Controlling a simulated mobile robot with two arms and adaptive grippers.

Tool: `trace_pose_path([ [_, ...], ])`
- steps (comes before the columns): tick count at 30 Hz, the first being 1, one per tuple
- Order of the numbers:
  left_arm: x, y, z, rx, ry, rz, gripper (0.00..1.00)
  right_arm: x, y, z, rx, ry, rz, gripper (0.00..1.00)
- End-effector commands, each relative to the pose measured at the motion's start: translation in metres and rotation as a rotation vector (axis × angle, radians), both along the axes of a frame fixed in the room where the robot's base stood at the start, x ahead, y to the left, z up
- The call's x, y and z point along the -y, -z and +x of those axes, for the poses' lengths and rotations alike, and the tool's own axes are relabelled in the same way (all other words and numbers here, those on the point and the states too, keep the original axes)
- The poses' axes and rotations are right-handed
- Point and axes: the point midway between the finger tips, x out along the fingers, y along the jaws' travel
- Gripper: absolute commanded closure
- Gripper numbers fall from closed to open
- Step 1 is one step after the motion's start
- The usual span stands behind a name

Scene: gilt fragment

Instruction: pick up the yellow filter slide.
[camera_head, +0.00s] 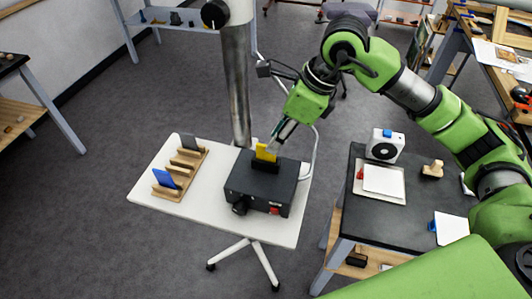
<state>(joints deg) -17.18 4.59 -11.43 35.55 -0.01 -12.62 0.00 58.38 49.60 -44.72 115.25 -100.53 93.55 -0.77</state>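The yellow filter slide (264,152) stands upright in a slot on top of a black box-shaped device (245,181). The device sits on a white wheeled table (146,188). My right gripper (275,146) reaches down from the upper right, with its fingertips right at the slide's upper right edge. The fingers are small and overlap the slide here, so I cannot tell whether they are closed on it. My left gripper is not in view.
A wooden rack (185,172) with a blue slide (164,179) and a dark slide (188,142) stands left of the device. A metal post (236,85) rises behind the table. A dark bench (395,226) on the right holds a white fan-like unit (385,145) and a tray.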

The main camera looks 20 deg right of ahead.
Motion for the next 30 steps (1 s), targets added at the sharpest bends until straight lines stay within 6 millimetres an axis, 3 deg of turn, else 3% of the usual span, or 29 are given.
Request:
trace_pose_path([
  [9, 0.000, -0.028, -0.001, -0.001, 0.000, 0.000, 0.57, -0.015, 0.023, 0.016, -0.005, 0.000, 0.001, 0.75],
  [15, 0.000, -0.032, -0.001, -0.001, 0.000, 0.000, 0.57, -0.021, 0.044, 0.021, -0.001, 0.001, 0.002, 0.75],
  [21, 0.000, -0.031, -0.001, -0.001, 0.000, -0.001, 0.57, -0.021, 0.046, 0.021, 0.001, 0.000, 0.001, 0.75],
  [22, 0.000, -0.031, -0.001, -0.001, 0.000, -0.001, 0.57, -0.021, 0.046, 0.021, 0.001, 0.000, 0.001, 0.78],
  [24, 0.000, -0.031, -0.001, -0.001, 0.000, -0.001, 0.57, -0.021, 0.046, 0.021, 0.001, 0.000, 0.001, 0.96],
  [25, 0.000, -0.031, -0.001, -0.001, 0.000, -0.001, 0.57, -0.021, 0.046, 0.021, 0.001, 0.000, 0.001, 1.00],
  [30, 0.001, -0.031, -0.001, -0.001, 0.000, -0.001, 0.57, -0.021, 0.046, 0.021, 0.001, 0.000, 0.001, 1.00],
])
